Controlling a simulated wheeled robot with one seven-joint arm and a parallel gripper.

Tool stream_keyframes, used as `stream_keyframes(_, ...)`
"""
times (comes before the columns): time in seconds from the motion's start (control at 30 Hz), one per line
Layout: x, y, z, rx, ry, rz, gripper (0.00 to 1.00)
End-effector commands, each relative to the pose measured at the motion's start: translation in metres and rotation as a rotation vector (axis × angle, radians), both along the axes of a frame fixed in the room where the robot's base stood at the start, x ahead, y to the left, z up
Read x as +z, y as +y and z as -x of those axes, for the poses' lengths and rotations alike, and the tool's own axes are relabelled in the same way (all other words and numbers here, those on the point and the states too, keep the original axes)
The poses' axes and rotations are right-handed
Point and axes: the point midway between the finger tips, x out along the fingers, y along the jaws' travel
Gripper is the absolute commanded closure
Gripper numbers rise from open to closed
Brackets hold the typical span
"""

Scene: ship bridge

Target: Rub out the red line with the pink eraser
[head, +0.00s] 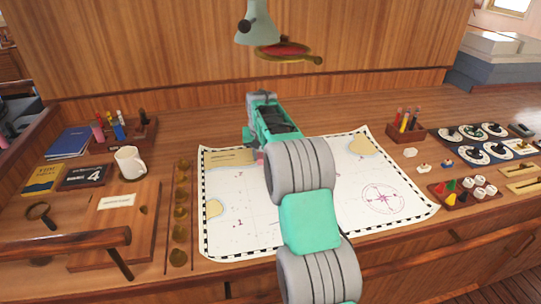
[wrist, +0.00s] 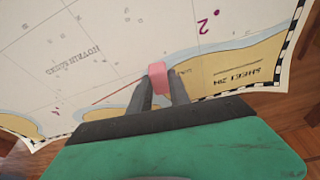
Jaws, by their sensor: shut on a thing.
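My gripper (head: 259,152) is shut on the pink eraser (wrist: 157,75), which shows between the fingertips in the wrist view. Only a small bit of pink shows at the gripper in the head view. The fingers are over the white sea chart (head: 245,225), near its far edge. The red line (wrist: 115,92) is a thin slanting stroke on the chart in the wrist view; its upper end meets or passes behind the eraser and fingers. I cannot tell whether the eraser touches the chart. In the head view my arm covers the middle of the chart.
A white mug (head: 130,162), a wooden board (head: 115,225) and a magnifier (head: 40,213) are at left. A row of brass discs (head: 180,212) lies beside the chart. A pencil box (head: 406,125) and small pieces (head: 467,193) are at right. A lamp (head: 257,24) hangs above.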

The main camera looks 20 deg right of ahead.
Motion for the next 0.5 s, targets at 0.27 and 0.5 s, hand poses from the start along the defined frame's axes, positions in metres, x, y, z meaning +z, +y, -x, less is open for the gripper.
stream_keyframes(0.27, 0.002, -0.019, 0.001, -0.003, 0.0, 0.0, 1.0)
stream_keyframes(0.5, 0.003, -0.056, 0.002, -0.003, 0.001, 0.0, 1.0)
